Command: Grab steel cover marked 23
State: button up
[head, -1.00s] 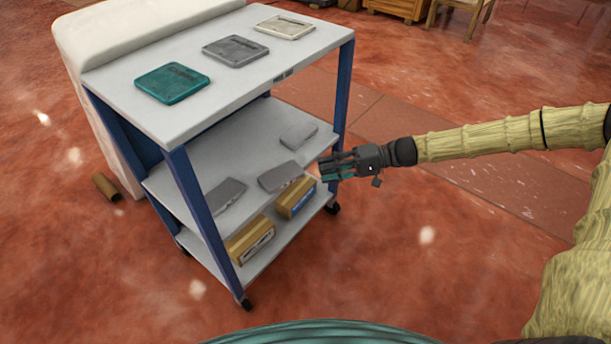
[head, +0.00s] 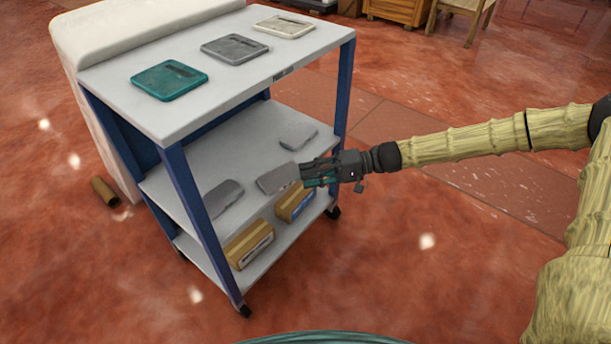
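Three grey steel-looking covers lie on the middle shelf of the cart: one at the left (head: 222,197), one in the middle (head: 277,178) and one at the back right (head: 298,136). I cannot read any number on them, so I cannot tell which is marked 23. My gripper (head: 308,174) is at the shelf's open right side, with its fingertips close to the right end of the middle cover. From this view I cannot tell whether it touches that cover. The fingers are small and overlap, so their opening is unclear.
The cart's top shelf (head: 215,95) holds a teal panel (head: 169,80), a grey panel (head: 235,49) and a cream panel (head: 284,26). Two boxes (head: 249,245) (head: 295,202) stand on the bottom shelf. A blue post (head: 343,90) rises just behind my gripper. A brown tube (head: 104,191) lies on the floor.

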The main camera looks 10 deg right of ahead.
grip_shut()
notch_tip(320, 180, up, 2)
jog(key=shift+r+p, duration=0.2)
jog(key=shift+p, duration=0.55)
jog(key=r+p+v, duration=0.2)
jog(key=p+v, duration=0.4)
jog(key=v, duration=0.8)
jog(key=shift+r, duration=0.15)
jog(key=shift+d, duration=0.15)
